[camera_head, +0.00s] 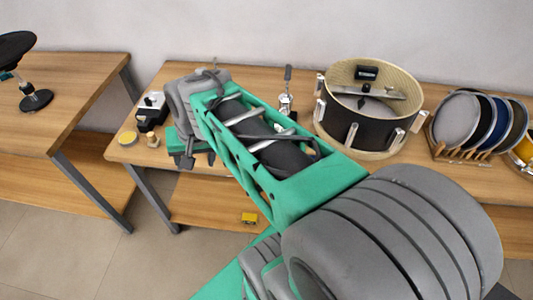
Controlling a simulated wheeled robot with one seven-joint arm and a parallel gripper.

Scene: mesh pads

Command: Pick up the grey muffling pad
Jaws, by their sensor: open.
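The grey muffling pad (456,119) is a round grey disc with a dark rim. It stands upright in a wooden rack (462,155) at the right of the table, the leftmost of several discs there. My gripper (186,163) hangs below the wrist at the table's left front edge, far left of the pad. It is open, and no object shows between its fingers, though my arm hides part of it.
A drum shell (352,137) with metal lugs stands between my arm and the rack. Behind the grey pad are a blue disc (486,122) and darker discs.

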